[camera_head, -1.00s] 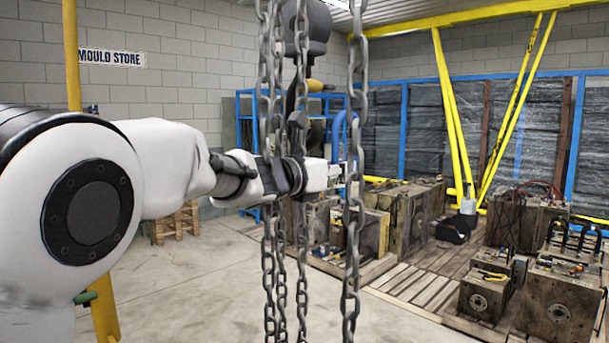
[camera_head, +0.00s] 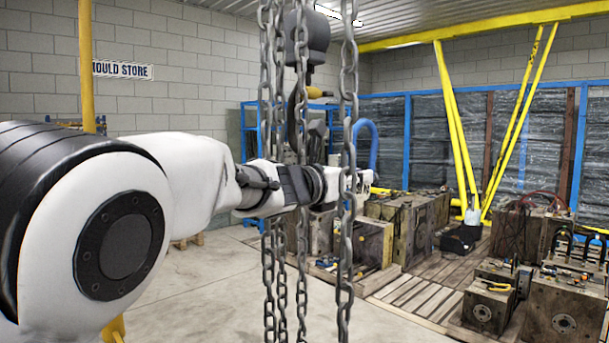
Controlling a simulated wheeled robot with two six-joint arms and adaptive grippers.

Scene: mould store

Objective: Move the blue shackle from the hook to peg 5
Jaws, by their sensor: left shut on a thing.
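The blue shackle (camera_head: 372,142) shows as an upright curved loop just right of the nearest hanging chain. My left gripper (camera_head: 362,180) is shut on it at its lower end; the chain partly covers the fingers. The dark hook (camera_head: 293,118), with a yellow latch piece, hangs under its block at the upper middle, behind the chains. The shackle is to the right of the hook and apart from it in the picture. I cannot make out peg 5. My right gripper is out of view.
Several chains (camera_head: 347,240) hang in front of my left arm. Heavy mould blocks (camera_head: 565,305) stand on wooden pallets at the right, some with dark loops on top. Yellow frame posts (camera_head: 455,130) rise behind. The concrete floor (camera_head: 200,290) at the lower left is clear.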

